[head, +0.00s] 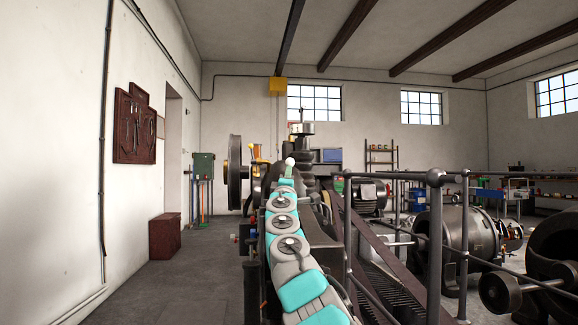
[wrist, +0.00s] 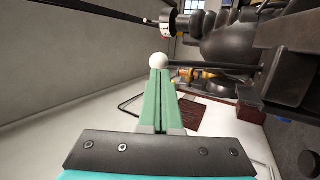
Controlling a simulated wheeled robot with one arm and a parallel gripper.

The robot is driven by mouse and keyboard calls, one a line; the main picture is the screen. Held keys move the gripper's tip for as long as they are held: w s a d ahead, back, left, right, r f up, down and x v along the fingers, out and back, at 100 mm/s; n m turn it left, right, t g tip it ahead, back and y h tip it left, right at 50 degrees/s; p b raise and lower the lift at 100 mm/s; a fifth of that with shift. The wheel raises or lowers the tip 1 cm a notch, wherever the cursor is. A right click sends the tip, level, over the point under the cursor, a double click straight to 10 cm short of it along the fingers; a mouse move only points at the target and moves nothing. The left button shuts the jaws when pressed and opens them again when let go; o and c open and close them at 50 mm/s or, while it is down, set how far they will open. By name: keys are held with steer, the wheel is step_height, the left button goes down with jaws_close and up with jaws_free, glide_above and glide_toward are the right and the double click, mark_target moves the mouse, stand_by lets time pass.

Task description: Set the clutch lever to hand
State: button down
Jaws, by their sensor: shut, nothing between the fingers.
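A white ball knob (wrist: 158,61) shows at the tips of my gripper (wrist: 160,72) in the wrist view. A thin dark rod (wrist: 215,67) runs right from near it, so it looks like the clutch lever's knob. My gripper's two green fingers are shut together, with nothing between them. The knob is just beyond the fingertips; I cannot tell whether they touch. In the head view the white knob (head: 290,161) shows just above my gripper (head: 287,174). My arm hides most of the lever there, and no hand marking is readable.
Dark machinery (wrist: 235,40) stands close on the right in the wrist view. In the head view a metal railing (head: 436,230) and a dynamo (head: 460,245) stand to the right. A big wheel (head: 235,172) stands ahead.

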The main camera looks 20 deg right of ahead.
steer(key=shift+p+x, duration=0.85)
steer(key=shift+x, duration=0.4)
steer(key=shift+r, duration=0.15)
